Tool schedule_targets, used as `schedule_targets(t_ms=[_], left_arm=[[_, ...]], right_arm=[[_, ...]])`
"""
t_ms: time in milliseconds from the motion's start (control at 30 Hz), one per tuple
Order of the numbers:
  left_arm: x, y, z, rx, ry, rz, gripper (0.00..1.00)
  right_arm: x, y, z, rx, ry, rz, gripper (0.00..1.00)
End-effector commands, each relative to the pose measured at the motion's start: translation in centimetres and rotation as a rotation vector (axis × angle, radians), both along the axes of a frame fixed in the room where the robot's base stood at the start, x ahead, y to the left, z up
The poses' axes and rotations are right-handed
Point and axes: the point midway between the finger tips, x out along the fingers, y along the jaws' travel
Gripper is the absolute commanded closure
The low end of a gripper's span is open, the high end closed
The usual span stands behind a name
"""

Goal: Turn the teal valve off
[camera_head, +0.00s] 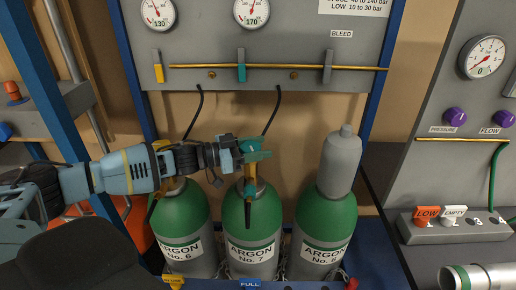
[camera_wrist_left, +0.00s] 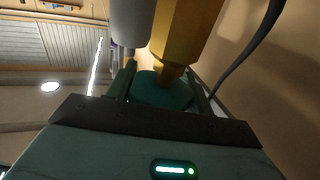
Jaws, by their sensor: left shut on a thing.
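A teal handwheel (camera_head: 252,145) tops the brass valve (camera_head: 249,173) of the green cylinder No. 7 (camera_head: 250,214). My left gripper (camera_head: 246,152) reaches in from the left and is shut on this teal handwheel. In the left wrist view the handwheel (camera_wrist_left: 163,91) sits between the fingers, with the brass valve body (camera_wrist_left: 186,35) just beyond it. The gripper hides part of the wheel. A teal lever (camera_head: 241,65) also stands upright on the panel above, clear of the gripper. My right gripper is not in view.
Cylinder No. 6 (camera_head: 182,222) stands close on the left, and capped cylinder No. 8 (camera_head: 324,225) on the right. Dark hoses (camera_head: 272,112) hang from the grey panel (camera_head: 300,40) behind. A bench with a gauge panel (camera_head: 455,105) is at the right.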

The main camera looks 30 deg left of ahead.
Motion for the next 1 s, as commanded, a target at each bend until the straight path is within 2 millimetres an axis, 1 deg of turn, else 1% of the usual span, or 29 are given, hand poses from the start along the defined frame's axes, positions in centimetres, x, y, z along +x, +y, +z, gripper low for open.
schedule_targets(t_ms=[200, 467, 500, 667, 1000], left_arm=[[-0.12, -0.04, -0.01, 0.001, 0.003, -0.041, 0.71], [-0.14, -0.04, -0.01, 0.001, 0.003, -0.042, 0.71], [-0.13, -0.03, -0.01, 0.001, 0.004, -0.041, 0.47], [-0.13, -0.02, -0.02, 0.001, 0.004, -0.041, 0.26], [-0.11, 0.01, 0.24, 0.001, 0.003, -0.04, 0.26]], right_arm=[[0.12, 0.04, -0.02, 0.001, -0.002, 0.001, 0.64], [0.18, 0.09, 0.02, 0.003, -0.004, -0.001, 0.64], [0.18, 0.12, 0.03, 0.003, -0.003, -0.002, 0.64], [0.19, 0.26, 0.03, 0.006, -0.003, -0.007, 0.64], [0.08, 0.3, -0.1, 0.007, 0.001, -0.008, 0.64]])
